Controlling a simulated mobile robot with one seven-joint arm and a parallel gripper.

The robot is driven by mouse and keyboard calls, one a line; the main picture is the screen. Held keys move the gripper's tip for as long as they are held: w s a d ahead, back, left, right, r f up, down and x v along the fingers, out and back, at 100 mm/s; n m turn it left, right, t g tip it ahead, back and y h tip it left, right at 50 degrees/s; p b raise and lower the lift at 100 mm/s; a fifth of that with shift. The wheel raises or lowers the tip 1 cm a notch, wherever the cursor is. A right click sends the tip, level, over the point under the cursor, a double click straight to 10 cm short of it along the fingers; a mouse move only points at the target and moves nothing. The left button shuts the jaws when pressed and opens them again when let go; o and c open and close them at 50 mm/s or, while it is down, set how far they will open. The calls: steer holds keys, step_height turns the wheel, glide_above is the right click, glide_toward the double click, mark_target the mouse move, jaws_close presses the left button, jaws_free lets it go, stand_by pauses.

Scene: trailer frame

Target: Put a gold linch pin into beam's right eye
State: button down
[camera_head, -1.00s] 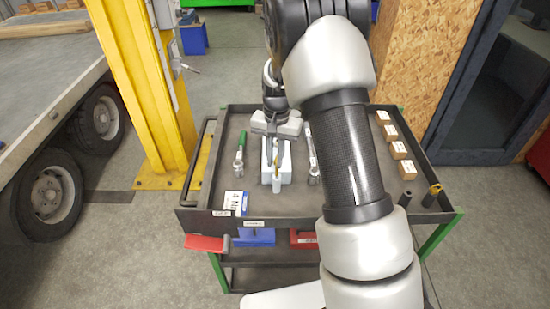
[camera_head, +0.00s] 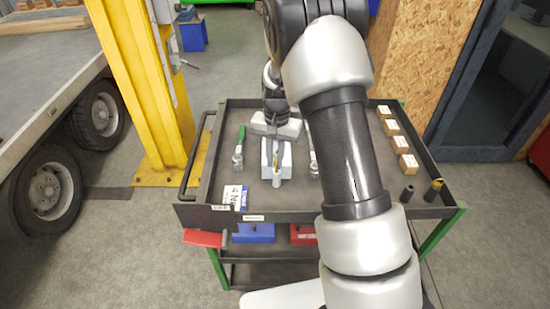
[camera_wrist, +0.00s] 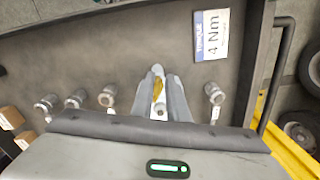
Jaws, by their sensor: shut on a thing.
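My gripper (camera_head: 276,176) is over the cart's top tray, with its pale grey fingers pointing toward the near edge. A small gold piece, which looks like the gold linch pin (camera_wrist: 158,88), shows between the fingers in the wrist view, and the fingers are closed on it. The pin is mostly hidden by the fingers, and I cannot tell whether it is clear of the tray. I cannot make out the beam or its right eye in either view.
The dark cart tray (camera_head: 322,214) has raised rims. A yellow post (camera_head: 140,90) and a trailer (camera_head: 45,110) stand left.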

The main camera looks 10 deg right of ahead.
steer(key=shift+f+b, duration=0.85)
steer(key=shift+f, duration=0.65)
steer(key=c, duration=1.6)
jaws_free()
steer(key=shift+c, duration=0.2)
steer(key=shift+r, duration=0.1)
step_height(320, 180, up, 17)
steer(key=p, duration=0.1)
steer(key=shift+d+r, duration=0.15)
steer(key=shift+d, duration=0.1)
